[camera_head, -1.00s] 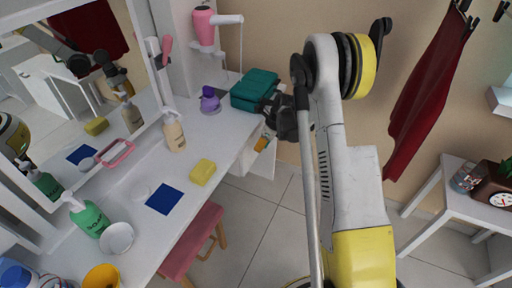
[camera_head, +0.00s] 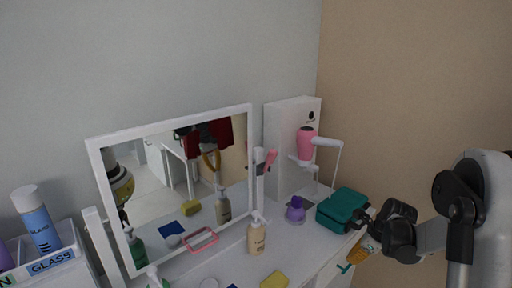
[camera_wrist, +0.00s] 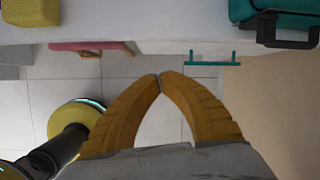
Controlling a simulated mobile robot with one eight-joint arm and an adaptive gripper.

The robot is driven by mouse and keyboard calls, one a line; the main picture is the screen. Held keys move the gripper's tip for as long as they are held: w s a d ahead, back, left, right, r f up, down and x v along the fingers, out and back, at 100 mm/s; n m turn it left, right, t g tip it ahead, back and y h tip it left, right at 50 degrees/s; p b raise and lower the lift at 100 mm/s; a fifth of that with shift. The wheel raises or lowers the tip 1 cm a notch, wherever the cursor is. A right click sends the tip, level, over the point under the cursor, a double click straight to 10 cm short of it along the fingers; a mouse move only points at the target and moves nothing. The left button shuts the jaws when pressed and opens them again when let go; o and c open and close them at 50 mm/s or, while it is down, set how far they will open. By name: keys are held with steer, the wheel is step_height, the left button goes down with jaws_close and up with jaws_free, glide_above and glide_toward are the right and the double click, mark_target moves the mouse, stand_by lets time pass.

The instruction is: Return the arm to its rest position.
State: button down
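My gripper (camera_head: 352,262) is at the lower right of the head view, just in front of the white dressing table and below the teal case (camera_head: 342,210). In the wrist view my gripper's two yellow fingers (camera_wrist: 160,76) meet at their tips, with nothing visible between them. The fingers point toward the table edge (camera_wrist: 150,34), with floor tiles behind them. My arm stretches in from the right edge of the head view, and its base end is cut off.
On the table stand a purple bottle (camera_head: 295,211), a cream pump bottle (camera_head: 257,235), a yellow sponge (camera_head: 274,281) and a pink hairdryer (camera_head: 306,146) on a holder. A mirror (camera_head: 100,160) stands behind.

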steer(key=s+a+r+n+t+h, duration=0.1)
steer(key=s+a+r+n, duration=0.45)
steer(key=r, duration=0.25)
steer(key=s+a+r+n+t+h, duration=0.1)
steer(key=s+a+r+n, duration=0.45)
steer(key=r, duration=0.25)
steer(key=s+a+r+n, duration=0.1)
steer(key=s+a+n, duration=0.2)
steer(key=s+n, duration=0.4)
steer(key=s+a+r+n+t, duration=0.1)
steer(key=s+a+r+n, duration=0.1)
steer(key=s+n, duration=0.5)
steer(key=shift+s+a+n+t, duration=0.2)
steer(key=shift+a+n+t, duration=0.1)
steer(key=shift+a+n, duration=0.25)
